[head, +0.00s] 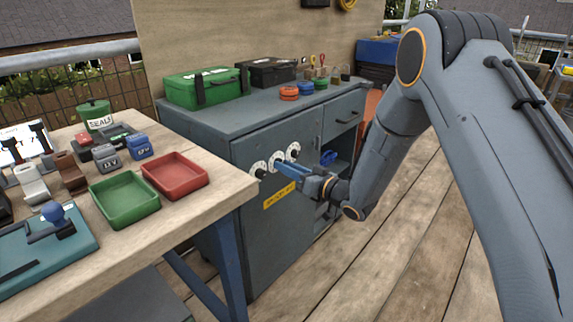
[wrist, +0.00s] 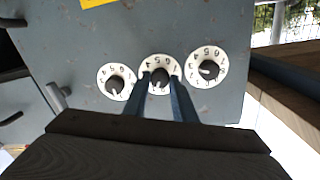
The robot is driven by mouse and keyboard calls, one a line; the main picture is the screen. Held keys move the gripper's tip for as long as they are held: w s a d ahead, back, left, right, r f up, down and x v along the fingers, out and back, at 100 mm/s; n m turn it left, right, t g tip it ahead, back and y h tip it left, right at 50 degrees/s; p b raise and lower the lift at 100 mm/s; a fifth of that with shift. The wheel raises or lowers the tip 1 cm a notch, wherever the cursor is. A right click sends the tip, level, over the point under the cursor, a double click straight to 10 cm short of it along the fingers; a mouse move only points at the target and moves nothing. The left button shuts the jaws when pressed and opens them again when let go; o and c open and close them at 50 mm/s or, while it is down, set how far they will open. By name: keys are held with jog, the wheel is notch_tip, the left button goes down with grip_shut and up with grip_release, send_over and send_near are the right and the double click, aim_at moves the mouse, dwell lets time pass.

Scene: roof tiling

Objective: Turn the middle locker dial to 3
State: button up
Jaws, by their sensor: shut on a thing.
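The grey locker (head: 243,223) has a row of three white numbered dials with black knobs on its front. The middle dial (wrist: 158,64) is between the two blue fingers of my gripper (wrist: 161,86), which are shut on its black knob. In the head view my gripper (head: 279,167) reaches the dial row from the right and hides part of the middle dial. The other two dials show in the wrist view, one to the left (wrist: 116,82) and one to the right (wrist: 206,67). The digits on the middle dial are partly covered, and its setting is unclear.
A yellow label (head: 279,196) is on the locker door below the dials. A wooden table (head: 205,212) with a green tray (head: 124,199) and a red tray (head: 174,175) stands at left. A green toolbox (head: 207,88) sits on the locker top. The deck at right is clear beside my arm.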

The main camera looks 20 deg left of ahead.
jog(key=shift+m+g+p, duration=0.3)
jog(key=shift+m+p, duration=2.15)
jog(key=shift+m, duration=5.15)
jog(key=o, duration=1)
jog(key=shift+w+d, duration=0.1)
jog(key=shift+o, duration=0.2)
